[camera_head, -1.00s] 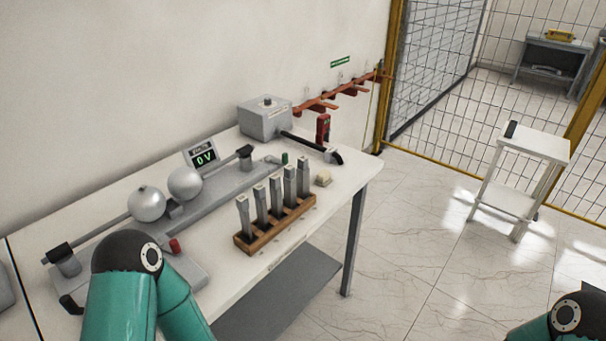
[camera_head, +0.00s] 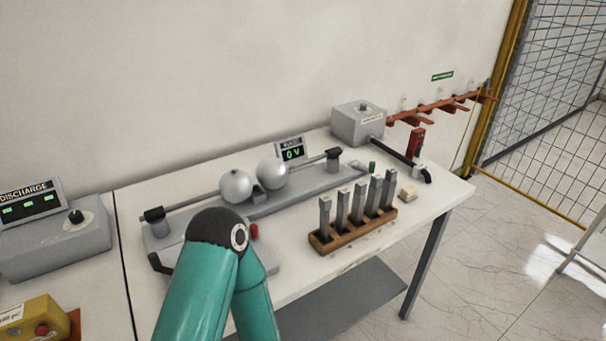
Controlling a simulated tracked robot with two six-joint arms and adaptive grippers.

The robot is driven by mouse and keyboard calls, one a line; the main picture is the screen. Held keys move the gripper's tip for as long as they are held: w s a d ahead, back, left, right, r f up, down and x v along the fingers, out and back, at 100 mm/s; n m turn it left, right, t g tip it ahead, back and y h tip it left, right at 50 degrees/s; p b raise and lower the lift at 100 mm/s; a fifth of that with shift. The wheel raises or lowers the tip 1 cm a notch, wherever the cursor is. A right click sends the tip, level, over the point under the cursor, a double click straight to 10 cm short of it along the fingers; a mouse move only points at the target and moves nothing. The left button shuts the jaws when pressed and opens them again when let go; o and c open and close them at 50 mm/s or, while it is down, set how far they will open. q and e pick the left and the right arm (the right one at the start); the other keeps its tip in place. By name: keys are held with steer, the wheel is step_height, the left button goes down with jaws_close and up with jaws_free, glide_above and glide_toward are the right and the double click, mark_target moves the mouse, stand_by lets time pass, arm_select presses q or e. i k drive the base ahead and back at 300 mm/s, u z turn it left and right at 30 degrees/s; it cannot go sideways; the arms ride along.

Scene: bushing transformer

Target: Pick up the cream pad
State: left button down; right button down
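The cream pad (camera_head: 408,193) is a small pale block lying on the white table near its right end, just right of the wooden block holding several upright grey gauge bars. Nothing holds it. My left arm's green links show at the lower middle, in front of the table, but its gripper is outside the picture. My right arm and gripper are not in view.
The wooden rack (camera_head: 354,231) stands left of the pad. A sphere-gap fixture (camera_head: 300,188), a 0 V display (camera_head: 291,150), a grey box (camera_head: 358,123) and a red device (camera_head: 416,143) sit behind. A discharge console (camera_head: 55,238) and yellow box (camera_head: 33,318) are at left.

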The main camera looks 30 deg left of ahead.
mark_target(407, 194)
steer(key=z, duration=0.75)
steer(key=k, duration=0.75)
steer(key=z, duration=0.75)
steer(key=k, duration=0.55)
steer(key=z, duration=0.5)
steer(key=i, duration=1.25)
steer(key=u, duration=0.55)
steer(key=i, duration=1.4)
steer(key=u, duration=1.15)
steer(key=i, duration=1.15)
steer(key=u, duration=0.95)
steer(key=i, duration=0.4)
steer(key=u, duration=0.3)
